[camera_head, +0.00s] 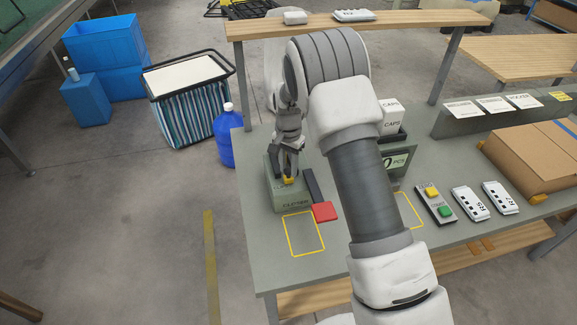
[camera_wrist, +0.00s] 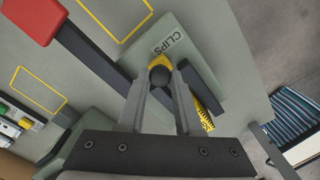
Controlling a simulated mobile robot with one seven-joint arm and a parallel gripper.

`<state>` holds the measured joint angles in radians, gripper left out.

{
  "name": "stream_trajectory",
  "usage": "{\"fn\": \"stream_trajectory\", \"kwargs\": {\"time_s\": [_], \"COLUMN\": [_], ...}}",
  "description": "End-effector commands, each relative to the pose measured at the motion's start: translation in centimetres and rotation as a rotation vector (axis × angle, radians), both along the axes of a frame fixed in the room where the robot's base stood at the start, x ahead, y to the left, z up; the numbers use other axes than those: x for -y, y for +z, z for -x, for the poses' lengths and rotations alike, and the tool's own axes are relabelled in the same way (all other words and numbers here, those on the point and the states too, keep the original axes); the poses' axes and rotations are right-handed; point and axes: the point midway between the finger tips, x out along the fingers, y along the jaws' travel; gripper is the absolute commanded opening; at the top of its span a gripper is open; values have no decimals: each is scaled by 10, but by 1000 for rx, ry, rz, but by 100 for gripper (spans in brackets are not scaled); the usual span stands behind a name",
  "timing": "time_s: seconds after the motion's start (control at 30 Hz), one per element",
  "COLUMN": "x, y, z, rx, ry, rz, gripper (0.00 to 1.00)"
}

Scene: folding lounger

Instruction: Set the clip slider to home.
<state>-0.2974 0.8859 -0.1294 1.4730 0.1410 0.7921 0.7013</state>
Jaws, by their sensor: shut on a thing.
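The clip unit is a grey-green box marked CLIPS (camera_wrist: 190,36) in the wrist view; it also shows in the head view (camera_head: 291,201) at the near left of the bench. On its top is a dark slot with a yellow slider part (camera_wrist: 157,61) and a round dark knob (camera_wrist: 159,77). My gripper (camera_wrist: 160,80) has its two fingers on either side of that knob and is shut on it. In the head view my gripper (camera_head: 287,166) reaches down onto the box, with yellow showing (camera_head: 289,181) below the fingers. A yellow marked strip (camera_wrist: 206,118) is partly hidden by a finger.
A black bar with a red pad (camera_head: 325,211) lies right beside the box. Yellow outlines (camera_head: 304,235) mark bare bench in front. A counter display (camera_head: 396,162), a two-button panel (camera_head: 436,205) and a carton (camera_head: 530,160) stand to the right. A shelf (camera_head: 245,27) crosses behind.

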Motion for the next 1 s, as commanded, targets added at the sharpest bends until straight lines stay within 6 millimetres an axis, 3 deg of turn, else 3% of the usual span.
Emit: {"fn": "stream_trajectory", "kwargs": {"time_s": [0.27, 0.57, 0.9, 0.93, 1.0], "x": [0, -5, -6, -6, -6], "y": [0, 0, 1, 1, 1], "z": [-3, -27, -29, -29, -29], "rx": [1, 4, 2, 2, 1], "ry": [0, 0, 0, 0, 0], "rz": [0, 0, 0, 0, 0], "gripper": [0, 0, 0, 39, 51]}}
